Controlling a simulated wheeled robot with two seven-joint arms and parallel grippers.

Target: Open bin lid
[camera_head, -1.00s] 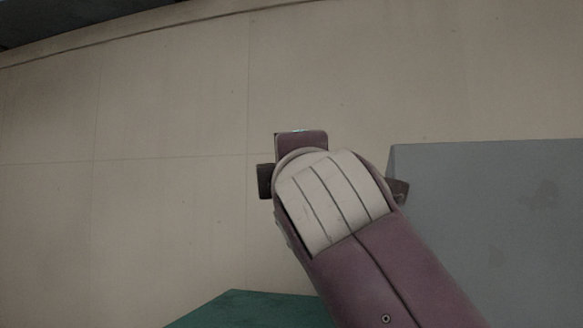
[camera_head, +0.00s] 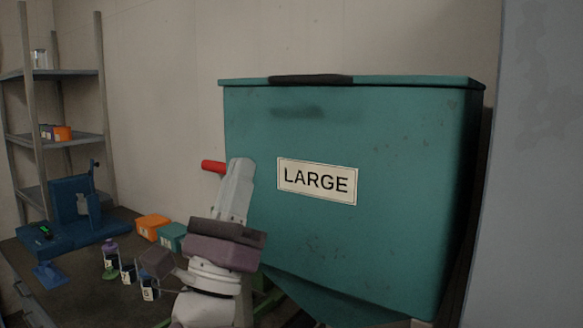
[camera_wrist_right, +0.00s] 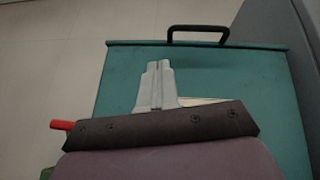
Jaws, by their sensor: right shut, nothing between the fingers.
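A large teal bin (camera_head: 390,220) with a "LARGE" label (camera_head: 317,181) stands right of centre in the head view. Its flat lid (camera_head: 420,83) lies closed on top, with a dark handle (camera_head: 310,79) along the front edge. My left gripper is out of view.
A red-tipped lever (camera_head: 213,166) sticks out left of the bin. A dark table (camera_head: 75,285) at left holds a blue machine (camera_head: 75,210), orange box (camera_head: 152,227) and small bottles. A shelf (camera_head: 60,140) stands behind. A grey panel (camera_head: 540,160) bounds the right.

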